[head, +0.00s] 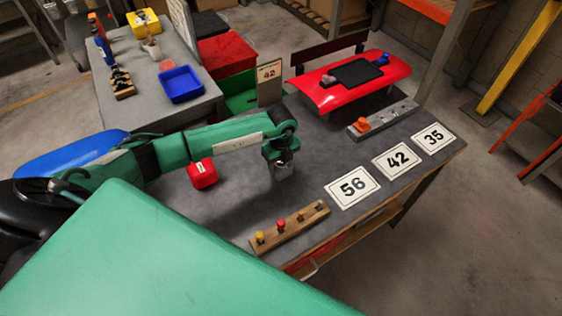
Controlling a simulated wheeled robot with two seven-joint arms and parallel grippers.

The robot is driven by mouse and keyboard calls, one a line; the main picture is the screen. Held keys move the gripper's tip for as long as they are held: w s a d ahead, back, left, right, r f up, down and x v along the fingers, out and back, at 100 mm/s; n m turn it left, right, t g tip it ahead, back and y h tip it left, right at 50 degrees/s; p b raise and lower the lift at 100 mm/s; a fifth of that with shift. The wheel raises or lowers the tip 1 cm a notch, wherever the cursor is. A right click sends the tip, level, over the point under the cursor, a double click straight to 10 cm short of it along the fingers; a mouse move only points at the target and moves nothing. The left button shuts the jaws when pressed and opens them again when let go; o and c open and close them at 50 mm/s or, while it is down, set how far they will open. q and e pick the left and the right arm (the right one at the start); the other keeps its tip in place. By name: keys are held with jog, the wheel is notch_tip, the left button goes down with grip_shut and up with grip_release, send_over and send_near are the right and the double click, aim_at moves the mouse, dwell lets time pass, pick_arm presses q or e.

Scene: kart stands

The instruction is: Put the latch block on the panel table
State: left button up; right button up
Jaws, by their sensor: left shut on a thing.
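My left gripper (282,172) points down over the middle of the dark grey table (240,205) that carries a red body panel (395,70). It is shut on a small grey block (284,175), mostly hidden between the fingers. I take this for the latch block, but its shape is hard to make out. Its underside is close to the tabletop; I cannot tell whether it touches. My right gripper is out of view.
A peg board (290,228), a red box (202,174) and a grey bar with an orange block (362,125) are nearby. A second table (150,60) stands at back left.

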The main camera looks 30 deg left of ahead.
pick_arm(q)
jog(key=o, duration=1.1)
jog(key=shift+f, duration=0.1)
jog(key=shift+r, duration=0.4)
notch_tip(320, 180, up, 11)
jog(key=b, duration=0.3)
jog(key=shift+f+b, duration=0.2)
jog(key=shift+b, duration=0.1)
jog(key=shift+r, duration=0.45)
jog(key=shift+s+f, duration=0.1)
